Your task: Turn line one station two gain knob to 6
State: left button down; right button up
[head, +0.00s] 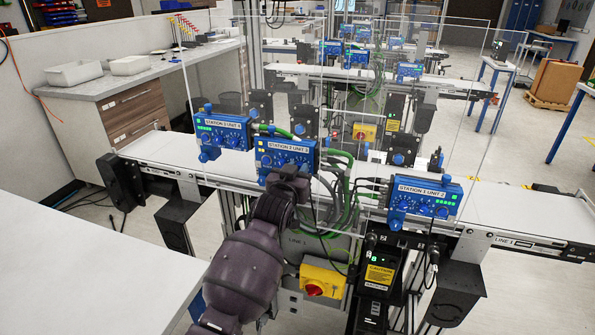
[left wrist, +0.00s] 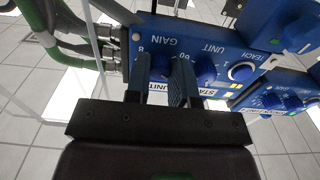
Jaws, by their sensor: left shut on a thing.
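The blue sensor unit (head: 287,155) in the middle of the near conveyor has a white label that seems to read "STATION 2 UNIT 3". My left gripper (head: 290,176) is at its lower front edge. In the left wrist view the gain knob (left wrist: 160,68) is a blue dial below the word "GAIN", which shows upside down. My left gripper (left wrist: 160,78) has its two dark fingers on either side of that knob and is shut on it. The fingers and the view angle hide its pointer. A second blue knob (left wrist: 205,70), marked "UNIT", is just right of the fingers. My right gripper is not in view.
Another blue unit (head: 222,131) stands close on the left. A "STATION 1 UNIT 2" unit (head: 424,199) stands to the right. Clear panels (head: 350,110) rise around the units. Green cables (head: 338,165) bunch on the right. A yellow box with a red knob (head: 323,280) is below.

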pick_arm(q)
jog(key=shift+m, duration=0.3)
jog(key=m+p, duration=0.1)
jog(key=m, duration=0.8)
dwell(0.5)
jog(key=c, duration=1)
grip_release()
jog(key=shift+s+a, duration=0.1)
jog(key=shift+s, duration=0.05)
jog(key=v, duration=1)
jog(key=shift+s+r+b, duration=0.1)
jog(key=shift+s+b, duration=0.15)
jog(key=shift+b, duration=0.15)
